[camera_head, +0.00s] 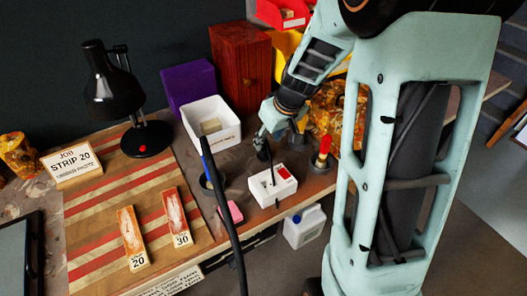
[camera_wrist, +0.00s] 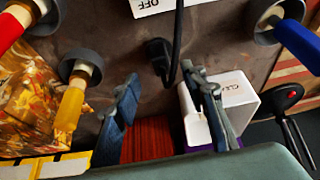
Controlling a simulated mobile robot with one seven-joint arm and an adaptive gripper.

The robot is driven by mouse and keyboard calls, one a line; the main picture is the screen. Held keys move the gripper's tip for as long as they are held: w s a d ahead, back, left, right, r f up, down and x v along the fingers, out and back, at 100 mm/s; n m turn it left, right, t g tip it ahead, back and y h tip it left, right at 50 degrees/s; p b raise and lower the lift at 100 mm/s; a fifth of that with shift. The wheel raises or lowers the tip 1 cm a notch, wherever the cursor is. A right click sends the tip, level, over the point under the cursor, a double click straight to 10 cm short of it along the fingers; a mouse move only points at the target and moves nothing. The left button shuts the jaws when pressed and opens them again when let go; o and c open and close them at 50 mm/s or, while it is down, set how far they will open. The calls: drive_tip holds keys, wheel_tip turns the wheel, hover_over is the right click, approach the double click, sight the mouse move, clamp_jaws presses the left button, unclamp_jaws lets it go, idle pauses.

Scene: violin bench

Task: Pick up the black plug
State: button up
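The black plug (camera_wrist: 157,50) lies on the brown bench top in the wrist view, with a black cable running up from it past the white switch box (camera_wrist: 160,5). That box also shows in the head view (camera_head: 262,190), with a red switch. My gripper (camera_wrist: 165,97) is open, its two fingers spread either side of the plug's line and nothing between them. The plug is beyond the fingertips, apart from them. In the head view my gripper (camera_head: 266,128) hangs over the bench behind the switch box; the plug is hard to make out there.
A white bin (camera_wrist: 232,100) stands close beside my right finger. Tools with red (camera_wrist: 15,25), yellow (camera_wrist: 75,100) and blue (camera_wrist: 290,40) handles stand in round holders around the plug. A black lamp (camera_head: 115,85) and striped mat (camera_head: 90,225) are at left.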

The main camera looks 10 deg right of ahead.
sight(264, 147)
drive_tip(key=shift+b+x, duration=0.3)
drive_tip(key=shift+x, duration=2.75)
drive_tip(key=shift+a, duration=0.1)
clamp_jaws()
drive_tip(key=shift+r, duration=0.1)
drive_tip(key=shift+r, duration=0.55)
drive_tip(key=s+a+r+p, duration=0.3)
drive_tip(key=s+a+r, duration=0.7)
drive_tip(key=r, duration=0.1)
drive_tip(key=shift+r, duration=0.4)
